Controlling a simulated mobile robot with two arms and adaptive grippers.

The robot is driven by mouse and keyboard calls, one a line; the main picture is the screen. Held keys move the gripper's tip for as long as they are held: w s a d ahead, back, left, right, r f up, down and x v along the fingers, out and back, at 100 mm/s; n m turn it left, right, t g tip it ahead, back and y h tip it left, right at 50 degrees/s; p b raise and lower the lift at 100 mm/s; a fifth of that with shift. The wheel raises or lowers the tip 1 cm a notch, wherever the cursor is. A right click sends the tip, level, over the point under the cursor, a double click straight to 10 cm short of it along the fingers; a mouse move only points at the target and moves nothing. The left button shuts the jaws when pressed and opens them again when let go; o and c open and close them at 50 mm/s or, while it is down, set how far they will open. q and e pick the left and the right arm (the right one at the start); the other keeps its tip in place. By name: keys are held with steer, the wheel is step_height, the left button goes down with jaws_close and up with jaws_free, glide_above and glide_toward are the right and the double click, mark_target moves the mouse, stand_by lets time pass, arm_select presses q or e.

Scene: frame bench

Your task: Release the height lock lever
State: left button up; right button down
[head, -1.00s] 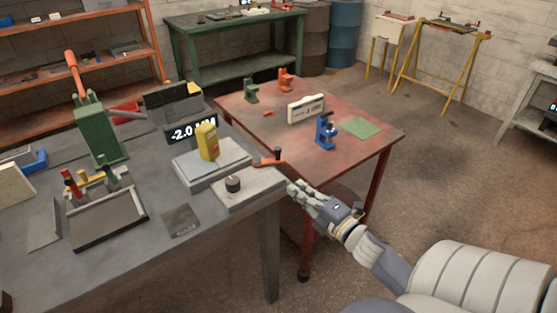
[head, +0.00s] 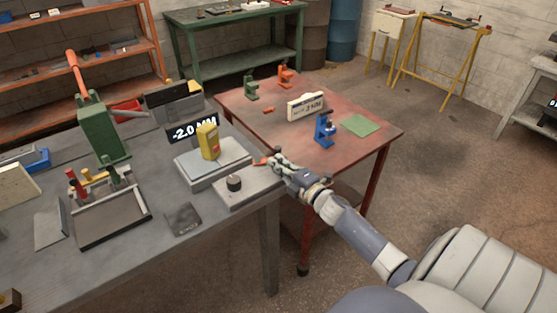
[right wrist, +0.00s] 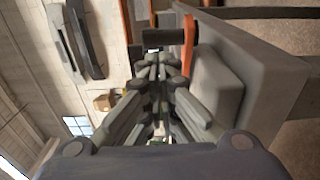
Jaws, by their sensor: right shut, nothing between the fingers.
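The height lock lever (head: 261,161), a small orange bar, sits at the back right of a light grey base plate (head: 235,194) on the bench corner. My right gripper (head: 274,163) is at the lever and hides part of it; I cannot tell whether they touch. In the right wrist view an orange bar with a dark end (right wrist: 188,45) stands just beyond the closed fingertips (right wrist: 158,60). The fingers are together with nothing between them. A yellow device (head: 207,142) stands on the raised plate beside a "-2.0 MM" display (head: 194,129). My left gripper is out of view.
A round dark knob (head: 234,183) stands on the base plate, left of my gripper. A green press (head: 102,130) with an orange handle is farther left on the grey bench (head: 140,262). A red table (head: 290,140) holding a blue clamp-like tool (head: 324,128) is behind.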

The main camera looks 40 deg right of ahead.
steer(key=shift+w+d, duration=0.2)
steer(key=shift+w, duration=0.05)
steer(key=shift+d, duration=0.1)
steer(key=n+y+b, duration=0.1)
steer(key=d+y+b, duration=0.1)
steer(key=w+n+y+b, duration=0.1)
steer(key=y, duration=0.1)
steer(key=shift+d+f+n+b, duration=0.25)
steer(key=shift+d+n+b, duration=0.05)
steer(key=shift+w+d+b, duration=0.15)
steer(key=shift+d+b, duration=0.1)
steer(key=shift+b, duration=0.05)
steer(key=shift+w+d+r, duration=0.2)
steer(key=shift+w+d, duration=0.05)
steer(key=shift+w, duration=0.1)
steer(key=shift+s, duration=0.1)
